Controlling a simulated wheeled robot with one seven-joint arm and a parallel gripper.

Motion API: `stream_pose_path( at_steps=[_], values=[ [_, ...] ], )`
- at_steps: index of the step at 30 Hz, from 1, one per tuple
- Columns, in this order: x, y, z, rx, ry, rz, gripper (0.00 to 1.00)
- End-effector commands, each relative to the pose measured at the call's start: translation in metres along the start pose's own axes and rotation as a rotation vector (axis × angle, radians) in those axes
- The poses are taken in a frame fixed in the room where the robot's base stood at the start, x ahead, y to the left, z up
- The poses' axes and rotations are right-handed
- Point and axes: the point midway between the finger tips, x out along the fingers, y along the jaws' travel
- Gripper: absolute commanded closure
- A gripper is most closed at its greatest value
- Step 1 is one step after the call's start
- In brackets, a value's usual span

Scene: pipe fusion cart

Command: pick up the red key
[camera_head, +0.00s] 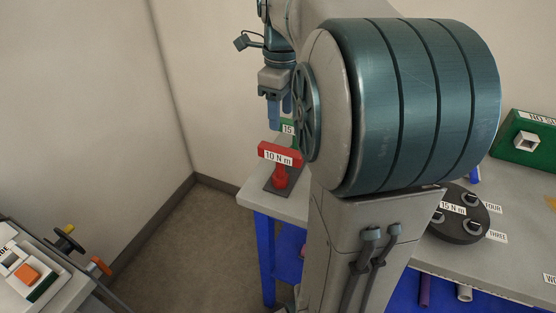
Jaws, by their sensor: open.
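The red key (280,153) has a T-shaped top with a white label reading "10 N m". It stands upright on a dark square base (273,187) at the left end of the grey worktable. My gripper (280,113) points down above the red key in the picture, with its blue fingers open. I see no contact between them, but the depth gap is hard to judge.
My large arm link hides much of the table's middle. A round dark holder (459,215) labelled "15 N m" sits to the right, near tags "FOUR" and "THREE". A green box (527,138) stands at the back right. Another bench (25,270) with a panel is at lower left; floor lies between.

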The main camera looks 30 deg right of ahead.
Motion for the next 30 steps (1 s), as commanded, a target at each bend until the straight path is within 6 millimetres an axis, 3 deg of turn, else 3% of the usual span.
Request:
stream_pose_path(
  at_steps=[3,9,16,24,30],
  values=[
    [0.028,0.001,-0.001,-0.002,0.003,0.004,0.49],
    [0.059,0.001,0.000,-0.003,0.002,0.003,0.49],
    [0.075,0.003,-0.001,-0.004,0.001,0.002,0.49],
    [0.112,0.007,-0.003,-0.004,0.001,0.001,0.49],
    [0.117,0.007,-0.003,-0.004,0.000,0.000,0.49]
  ],
)
